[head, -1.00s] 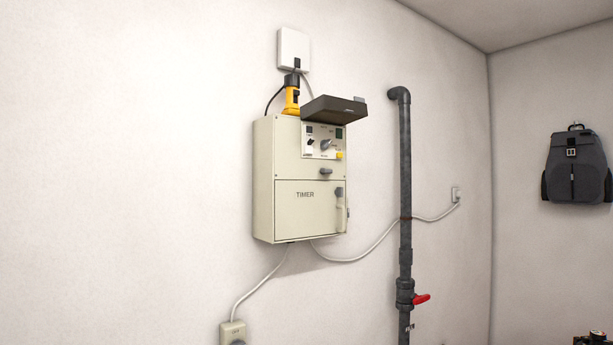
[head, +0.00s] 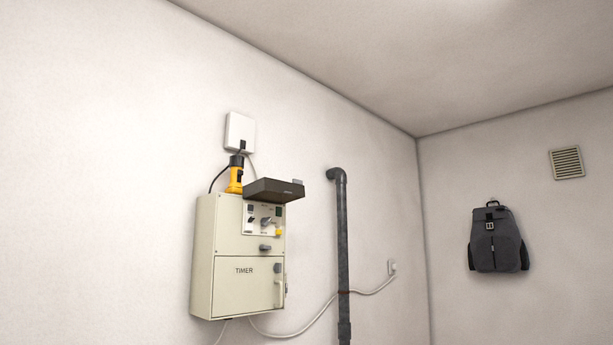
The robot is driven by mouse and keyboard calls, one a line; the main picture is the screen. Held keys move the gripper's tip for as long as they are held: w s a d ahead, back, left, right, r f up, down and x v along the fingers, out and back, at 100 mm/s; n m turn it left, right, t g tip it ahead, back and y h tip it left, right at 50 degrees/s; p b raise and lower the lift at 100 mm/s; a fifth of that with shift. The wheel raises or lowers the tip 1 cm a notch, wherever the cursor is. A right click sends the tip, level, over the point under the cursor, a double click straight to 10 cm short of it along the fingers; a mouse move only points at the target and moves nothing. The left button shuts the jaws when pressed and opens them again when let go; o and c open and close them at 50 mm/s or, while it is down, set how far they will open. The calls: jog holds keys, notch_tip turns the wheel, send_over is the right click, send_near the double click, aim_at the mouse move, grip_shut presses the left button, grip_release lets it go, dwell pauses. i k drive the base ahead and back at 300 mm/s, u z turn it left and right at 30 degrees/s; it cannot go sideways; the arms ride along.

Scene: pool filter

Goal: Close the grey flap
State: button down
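The grey flap (head: 274,191) is a dark grey cover at the top of the cream control box (head: 229,275) on the wall. It is raised and sticks out from the box, so the panel of switches (head: 264,220) below it is uncovered. The box's lower door, marked TIMER, is shut. My gripper is not in view.
A yellow and black torch (head: 236,177) stands on top of the box, left of the flap. A white wall box (head: 240,132) is above. A grey pipe (head: 343,260) runs down the wall to the right. A backpack (head: 497,240) hangs on the right wall.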

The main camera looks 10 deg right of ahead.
aim_at(264, 189)
jog(key=k, duration=1.1)
jog(key=u, duration=0.25)
jog(key=i, duration=0.6)
jog(key=u, duration=0.45)
jog(key=i, duration=1.55)
jog(key=z, duration=0.05)
